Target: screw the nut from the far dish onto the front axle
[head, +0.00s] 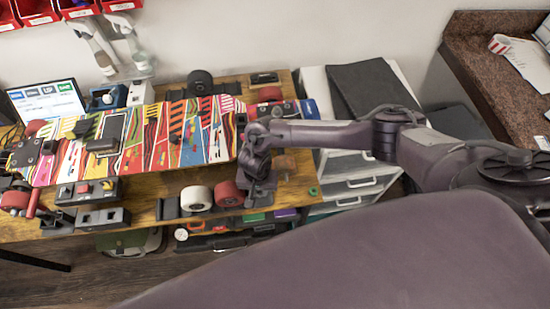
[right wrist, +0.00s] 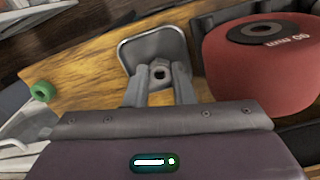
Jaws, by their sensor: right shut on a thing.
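In the right wrist view, a small grey nut (right wrist: 160,73) sits between the fingertips of my right gripper (right wrist: 158,84). The gripper is shut on it, over a shallow rounded metal dish (right wrist: 150,44). I cannot tell whether the nut touches the dish floor. In the head view, my right gripper (head: 258,198) points down at the table's front right, and its body hides the dish and nut. The colourful skateboard deck (head: 150,140) lies across the table, with red wheels near its ends. I cannot tell which axle is the front one. My left gripper is not visible.
A red wheel (right wrist: 262,65) stands close beside the dish; a white wheel (head: 196,198) is left of it. A green ring (right wrist: 42,91) lies near the table edge. Black blocks (head: 103,217) stand at front left. White drawers (head: 355,185) stand right of the table.

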